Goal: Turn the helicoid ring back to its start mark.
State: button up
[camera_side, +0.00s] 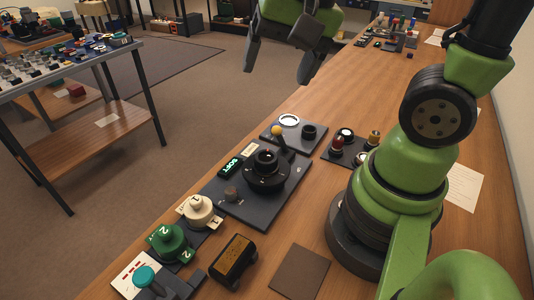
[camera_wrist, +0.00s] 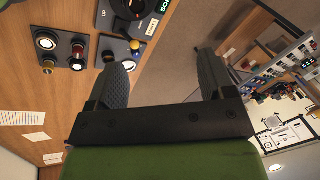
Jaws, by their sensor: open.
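The black lens with its helicoid ring (camera_side: 267,178) stands upright on a dark base plate (camera_side: 243,209), in the middle of the bench in the side view. The start mark cannot be made out. A lever with a yellow ball (camera_side: 277,131) rises just behind the lens. A small green-lit display (camera_side: 230,168) sits to its left. My gripper (camera_side: 279,66) is open and empty, high above and beyond the lens, touching nothing. In the wrist view my gripper (camera_wrist: 164,75) shows two spread fingers with floor between them, and the lens (camera_wrist: 130,8) is cut off at the top edge.
Behind the lens is a tray with a white ring (camera_side: 289,121) and a black cylinder (camera_side: 309,131). A plate with red and brass parts (camera_side: 347,149) lies right. Nearer are a cream piece (camera_side: 198,211), green piece (camera_side: 168,243), teal knob (camera_side: 145,276) and display box (camera_side: 235,259).

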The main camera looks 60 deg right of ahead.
aim_at(267, 155)
jog(key=w+f+m+g, duration=0.1)
jog(key=f+m, duration=0.1)
jog(key=f, duration=0.1)
jog(key=w+d+f+m+g, duration=0.1)
jog(key=f+m, duration=0.1)
jog(key=f, duration=0.2)
jog(key=w+d+f+m+g, duration=0.1)
jog(key=f+m, duration=0.1)
jog(key=f, duration=0.1)
jog(key=shift+w+d+f+g+h, duration=0.1)
jog(key=shift+f+g+h, duration=0.1)
jog(key=shift+g+h, duration=0.2)
notch_tip(267, 155, down, 10)
jog(key=shift+r, duration=0.1)
jog(key=c, duration=0.9)
